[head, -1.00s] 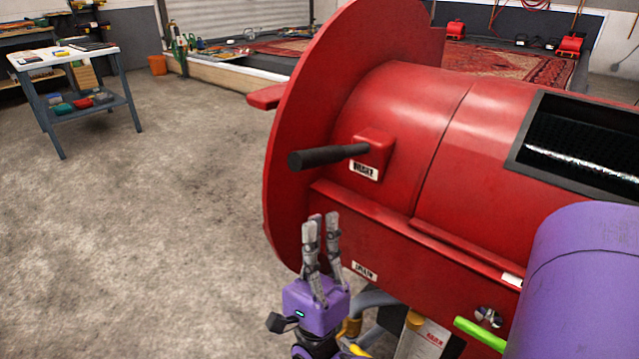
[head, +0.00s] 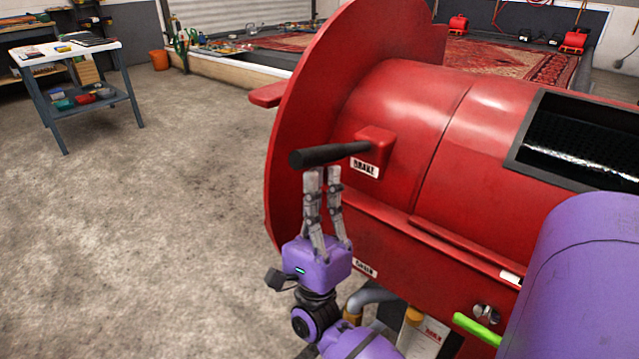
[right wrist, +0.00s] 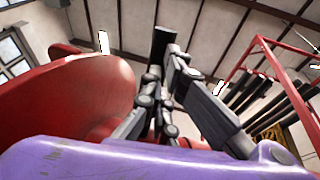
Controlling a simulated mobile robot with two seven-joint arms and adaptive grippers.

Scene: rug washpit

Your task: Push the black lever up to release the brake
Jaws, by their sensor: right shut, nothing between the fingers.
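The black lever (head: 328,155) sticks out to the left from a red block above the white BRAKE label (head: 365,167) on the red drum machine. It lies close to level, its free end slightly lower. My right gripper (head: 322,172) is shut and empty, pointing up, with its fingertips right under the lever. Whether the tips touch it I cannot tell for sure. In the right wrist view the lever (right wrist: 160,45) shows as a dark bar beyond the fingertips. My left gripper is not in view.
The red machine (head: 420,120) with its big round flange (head: 310,110) stands close beside my right gripper. A green handle (head: 477,330) is at the lower right. A work table (head: 65,55) stands far left. The concrete floor between is clear.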

